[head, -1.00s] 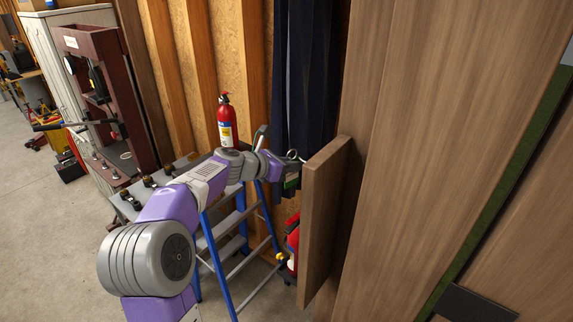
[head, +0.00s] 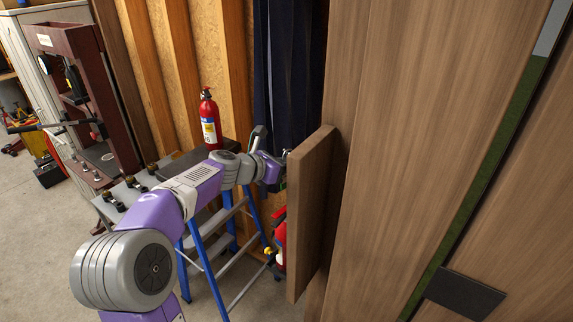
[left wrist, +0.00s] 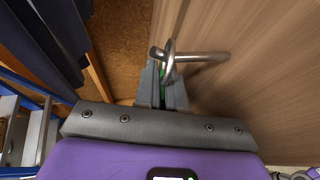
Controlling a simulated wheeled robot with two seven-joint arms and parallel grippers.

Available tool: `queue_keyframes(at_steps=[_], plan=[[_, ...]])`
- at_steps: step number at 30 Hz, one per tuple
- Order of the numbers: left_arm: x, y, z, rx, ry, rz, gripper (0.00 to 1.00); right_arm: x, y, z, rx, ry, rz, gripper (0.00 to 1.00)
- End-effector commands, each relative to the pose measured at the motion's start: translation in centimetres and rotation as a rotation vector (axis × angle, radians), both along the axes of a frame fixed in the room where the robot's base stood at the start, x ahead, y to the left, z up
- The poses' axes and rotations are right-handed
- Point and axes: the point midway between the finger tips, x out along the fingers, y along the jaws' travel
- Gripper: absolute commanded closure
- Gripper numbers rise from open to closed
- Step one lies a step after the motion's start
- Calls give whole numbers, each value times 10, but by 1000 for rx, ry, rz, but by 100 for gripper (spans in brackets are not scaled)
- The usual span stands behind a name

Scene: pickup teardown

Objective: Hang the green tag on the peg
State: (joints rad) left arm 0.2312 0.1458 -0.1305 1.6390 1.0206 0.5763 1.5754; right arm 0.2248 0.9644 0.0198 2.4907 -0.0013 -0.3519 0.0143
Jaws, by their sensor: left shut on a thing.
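In the left wrist view my left gripper (left wrist: 162,88) is shut on the green tag, of which only a thin green strip (left wrist: 162,70) shows between the fingers. The tag's metal ring (left wrist: 168,46) stands up beyond the fingertips. A metal peg (left wrist: 205,57) sticks out leftward from the brown wooden panel. The ring crosses the peg near its free end; it looks to be around it, but I cannot be sure. In the head view the left gripper (head: 283,170) is at the board's left edge, partly hidden by it. My right gripper is not in view.
A wooden board (head: 312,215) stands close to the gripper, with a large wooden panel (head: 420,130) to its right. A blue stepladder (head: 205,260) and a red extinguisher (head: 210,120) are near my arm. Dark cloth (head: 288,70) hangs behind.

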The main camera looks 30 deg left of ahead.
Motion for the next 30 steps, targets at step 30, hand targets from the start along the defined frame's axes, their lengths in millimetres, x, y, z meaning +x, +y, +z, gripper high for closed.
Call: queue_keyframes(at_steps=[30], plan=[[-5,3,2,1,0,1,61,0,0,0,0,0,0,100]])
